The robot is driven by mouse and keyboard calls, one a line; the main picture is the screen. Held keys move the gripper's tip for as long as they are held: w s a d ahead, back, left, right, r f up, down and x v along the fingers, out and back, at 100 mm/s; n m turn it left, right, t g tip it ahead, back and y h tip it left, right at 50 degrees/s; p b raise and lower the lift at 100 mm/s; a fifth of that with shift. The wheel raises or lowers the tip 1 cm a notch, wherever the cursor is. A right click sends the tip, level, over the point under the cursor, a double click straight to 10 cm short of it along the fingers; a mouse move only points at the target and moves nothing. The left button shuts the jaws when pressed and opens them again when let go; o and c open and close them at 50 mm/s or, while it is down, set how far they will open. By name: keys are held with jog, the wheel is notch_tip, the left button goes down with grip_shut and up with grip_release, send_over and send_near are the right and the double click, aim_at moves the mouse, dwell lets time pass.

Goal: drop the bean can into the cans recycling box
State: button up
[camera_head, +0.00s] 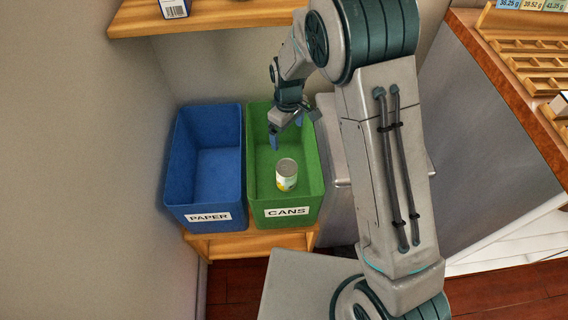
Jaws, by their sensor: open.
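The bean can (287,174), pale with a silvery top and a yellowish label, shows inside the outline of the green cans recycling box (310,196). It looks upright; I cannot tell whether it rests on the box floor. The box carries a white CANS label on its front. My gripper (286,142) is open, above the box and just behind the can in the picture. The can appears apart from the fingers. One finger shows clearly in blue; the other is partly hidden by the wrist.
A blue PAPER box (180,190) stands to the left of the green box. Both sit on a low wooden stand (235,244). A wooden shelf (235,14) is above, and a wooden-topped counter (500,85) with a slotted rack is at the right.

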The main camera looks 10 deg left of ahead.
jog(key=shift+r, duration=0.1)
jog(key=s+d+r+p, duration=0.1)
jog(key=d+r, duration=1)
jog(key=shift+d+p, duration=0.3)
jog(key=shift+p, duration=0.05)
jog(key=s+d+r+m+t+p, duration=0.1)
jog(key=s+d+r+m+p, duration=0.5)
jog(key=s+r, duration=0.3)
jog(key=s+d+r+m+t+p, duration=0.1)
jog(key=s+d+r+m+p, duration=0.5)
jog(key=s+r, duration=0.4)
notch_tip(320, 180, up, 5)
jog(key=shift+d+f+m+t+p, duration=0.15)
jog(key=shift+m+t+p, duration=0.2)
jog(key=shift+p, duration=0.35)
